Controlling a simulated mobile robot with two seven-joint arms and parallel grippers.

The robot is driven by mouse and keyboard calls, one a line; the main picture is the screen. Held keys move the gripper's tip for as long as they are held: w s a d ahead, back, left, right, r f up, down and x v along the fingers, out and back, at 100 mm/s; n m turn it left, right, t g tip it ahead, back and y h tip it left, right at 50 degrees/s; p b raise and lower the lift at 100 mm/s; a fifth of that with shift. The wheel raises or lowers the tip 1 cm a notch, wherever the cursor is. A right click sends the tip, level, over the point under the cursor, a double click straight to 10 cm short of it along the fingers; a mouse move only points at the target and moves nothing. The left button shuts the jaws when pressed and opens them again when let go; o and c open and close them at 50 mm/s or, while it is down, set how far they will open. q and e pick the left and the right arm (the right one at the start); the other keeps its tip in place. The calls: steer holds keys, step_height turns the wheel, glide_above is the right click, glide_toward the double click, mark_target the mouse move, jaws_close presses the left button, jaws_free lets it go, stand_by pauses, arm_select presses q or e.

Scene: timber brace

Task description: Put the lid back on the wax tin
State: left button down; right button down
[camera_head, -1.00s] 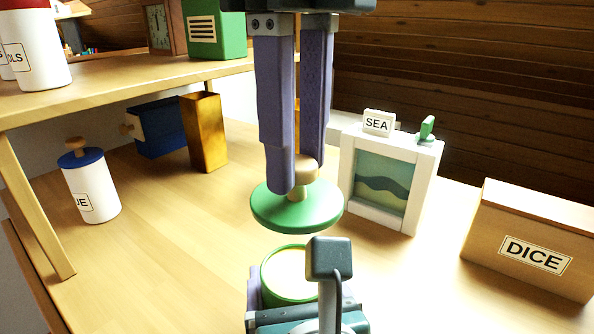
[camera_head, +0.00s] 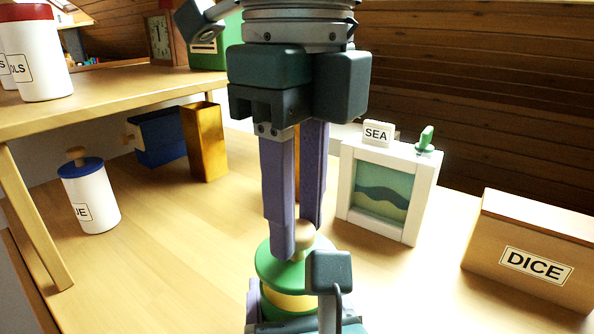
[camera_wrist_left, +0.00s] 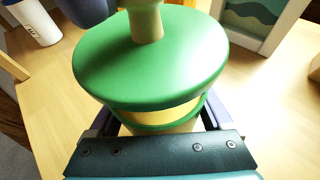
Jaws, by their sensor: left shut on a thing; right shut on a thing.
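The green lid (camera_head: 272,267) has a pale wooden knob (camera_head: 303,234). My right gripper (camera_head: 295,242) comes down from above and is shut on this knob. The lid is over the wax tin (camera_head: 283,302), roughly level. In the left wrist view the lid (camera_wrist_left: 150,62) covers most of the tin's top. A yellow strip of wax shows between the lid and the tin's green rim (camera_wrist_left: 160,126), so the lid seems slightly above it. My left gripper (camera_wrist_left: 157,115) is shut around the tin. Its wrist hides the tin's lower part in the head view.
Behind stand a white framed SEA box (camera_head: 383,190) and a gold square vase (camera_head: 205,142). A wooden DICE box (camera_head: 530,250) is at right. A white jar with a blue lid (camera_head: 90,195) is at left, beside a raised shelf (camera_head: 110,85). The table's left middle is clear.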

steer(key=shift+f, duration=0.6)
steer(key=shift+f, duration=0.7)
steer(key=shift+c, duration=2.4)
jaws_free()
step_height(320, 180, up, 8)
steer(key=shift+f, duration=0.2)
arm_select(q)
jaws_free()
steer(key=shift+s+r, duration=0.1)
